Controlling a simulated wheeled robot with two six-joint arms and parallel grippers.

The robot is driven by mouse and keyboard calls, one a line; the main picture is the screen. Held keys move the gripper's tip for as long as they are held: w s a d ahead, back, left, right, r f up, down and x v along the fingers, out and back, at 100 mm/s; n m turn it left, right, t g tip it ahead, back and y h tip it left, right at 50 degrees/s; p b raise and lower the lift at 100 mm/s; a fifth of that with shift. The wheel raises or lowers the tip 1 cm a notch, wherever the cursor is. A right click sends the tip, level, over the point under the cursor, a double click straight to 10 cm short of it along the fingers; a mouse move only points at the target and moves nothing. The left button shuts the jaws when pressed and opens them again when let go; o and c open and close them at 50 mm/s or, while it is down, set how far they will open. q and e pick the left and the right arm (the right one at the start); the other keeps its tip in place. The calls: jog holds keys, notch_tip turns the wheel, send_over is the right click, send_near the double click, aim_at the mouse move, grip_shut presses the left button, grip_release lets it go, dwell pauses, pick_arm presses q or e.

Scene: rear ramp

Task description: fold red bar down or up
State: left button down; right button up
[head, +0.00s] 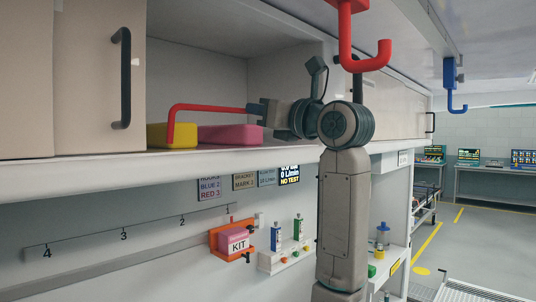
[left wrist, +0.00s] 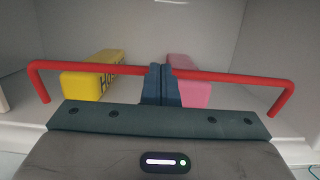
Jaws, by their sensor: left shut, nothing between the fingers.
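The red bar (head: 208,107) stands up across the front of an open shelf compartment, above the shelf's edge. Its left leg bends down to that edge in the head view. In the left wrist view the bar (left wrist: 230,75) runs across the picture, with a bent-down leg at each end. My left gripper (head: 257,109) is shut and empty at the bar. Its closed fingers (left wrist: 161,70) cover the bar's middle in the left wrist view; I cannot tell whether they touch it. My right gripper is not in view.
A yellow box (head: 157,135) and a pink box (head: 230,135) sit on the shelf behind the bar. A red hook (head: 365,62) hangs above my arm. A cabinet door with a black handle (head: 122,80) is at left. Open floor (head: 470,240) lies at right.

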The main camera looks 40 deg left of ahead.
pick_arm(q)
jog(key=shift+a+r, duration=0.4)
jog(key=shift+a, duration=0.4)
jog(key=shift+w, duration=0.1)
